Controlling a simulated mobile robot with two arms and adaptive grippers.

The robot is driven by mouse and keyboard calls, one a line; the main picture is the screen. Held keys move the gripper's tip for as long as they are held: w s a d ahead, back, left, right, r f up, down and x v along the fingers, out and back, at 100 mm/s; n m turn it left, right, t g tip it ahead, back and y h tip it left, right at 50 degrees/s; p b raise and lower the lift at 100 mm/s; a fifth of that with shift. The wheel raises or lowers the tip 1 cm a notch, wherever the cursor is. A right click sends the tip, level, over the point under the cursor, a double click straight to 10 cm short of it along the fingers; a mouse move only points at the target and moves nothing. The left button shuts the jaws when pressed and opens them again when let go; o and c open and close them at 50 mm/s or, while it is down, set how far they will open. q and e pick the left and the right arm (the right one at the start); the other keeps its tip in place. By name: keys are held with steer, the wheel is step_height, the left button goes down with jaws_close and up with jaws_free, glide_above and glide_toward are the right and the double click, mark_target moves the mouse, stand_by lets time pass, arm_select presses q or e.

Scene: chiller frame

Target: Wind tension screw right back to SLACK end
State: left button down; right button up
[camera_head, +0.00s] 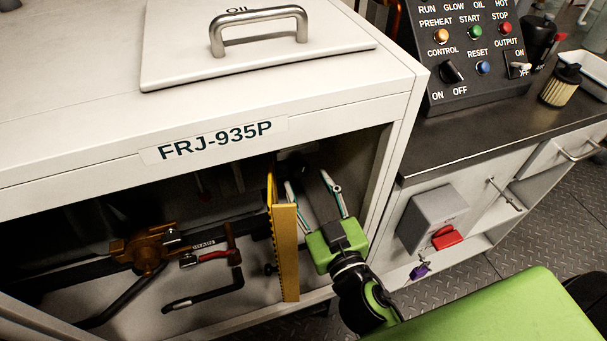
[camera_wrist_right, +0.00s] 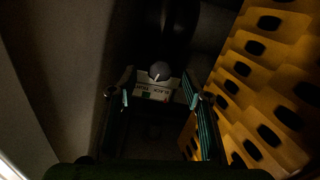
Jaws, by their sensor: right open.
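The tension screw (camera_wrist_right: 160,70) shows in the right wrist view as a dark round head with a pale mark, deep in the dark bay. Below it is a pale plate (camera_wrist_right: 153,91) whose lettering appears upside down; it seems to carry SLACK and TIGHT. My right gripper (camera_head: 308,184) is open in the head view, reaching into the right end of the bay. In the right wrist view its fingers (camera_wrist_right: 157,92) stand on either side of the plate, with nothing between them that I can see held. Contact with the screw cannot be told. My left gripper is out of view.
A yellow perforated guard (camera_head: 286,245) stands close on the left of my right gripper. The cabinet's side wall is on its right. A control panel (camera_head: 470,60) stands on the right counter.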

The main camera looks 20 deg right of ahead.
steer(key=shift+s, duration=1.2)
